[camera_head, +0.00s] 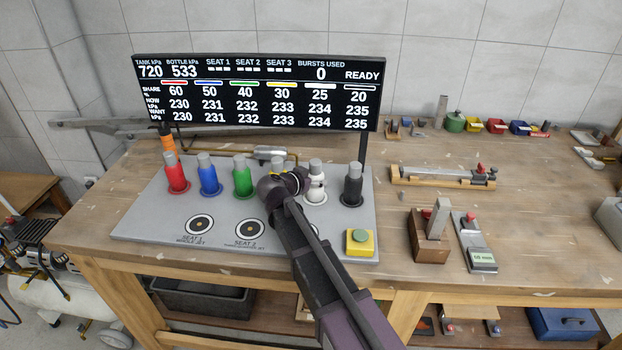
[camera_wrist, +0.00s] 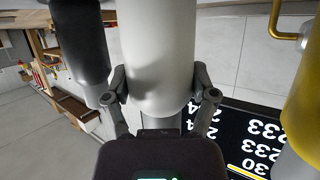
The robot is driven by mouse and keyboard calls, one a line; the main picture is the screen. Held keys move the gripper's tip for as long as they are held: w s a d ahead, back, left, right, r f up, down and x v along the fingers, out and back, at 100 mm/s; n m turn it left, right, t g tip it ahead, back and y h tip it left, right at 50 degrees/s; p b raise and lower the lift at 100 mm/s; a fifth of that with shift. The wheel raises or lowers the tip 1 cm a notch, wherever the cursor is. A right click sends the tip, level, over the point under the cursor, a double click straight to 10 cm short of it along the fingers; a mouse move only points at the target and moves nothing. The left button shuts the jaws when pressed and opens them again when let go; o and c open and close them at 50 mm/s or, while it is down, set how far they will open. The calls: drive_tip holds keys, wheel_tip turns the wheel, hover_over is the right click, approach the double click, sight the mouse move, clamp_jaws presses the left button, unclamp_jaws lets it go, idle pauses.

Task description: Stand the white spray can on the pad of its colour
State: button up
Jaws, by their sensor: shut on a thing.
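The white spray can (camera_head: 316,190) is in the row on the grey panel (camera_head: 140,226), between the black can (camera_head: 352,184) and the place my arm covers. Its base shows just above or on a pale round pad; I cannot tell whether it touches. My gripper (camera_head: 298,181) reaches in from the front, beside the can. In the wrist view my gripper (camera_wrist: 160,97) is shut on the white can (camera_wrist: 157,45), one finger on each side. My arm mostly hides the yellow can in the head view; it shows in the wrist view (camera_wrist: 303,125).
Red (camera_head: 176,176), blue (camera_head: 208,178) and green (camera_head: 242,181) cans stand to the left. The black can (camera_wrist: 80,45) is close in the wrist view. Ringed seats (camera_head: 200,224) lie in front, with a yellow-based button (camera_head: 359,243) at front right. A display (camera_head: 258,92) stands behind, showing READY.

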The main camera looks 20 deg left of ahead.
drive_tip(key=shift+f, duration=0.15)
drive_tip(key=o, duration=1.2)
drive_tip(key=shift+r, duration=0.2)
drive_tip(key=shift+s+r, duration=0.1)
drive_tip(key=shift+s, duration=0.1)
drive_tip(key=shift+p+v, duration=2.35)
drive_tip(key=shift+v, duration=3.45)
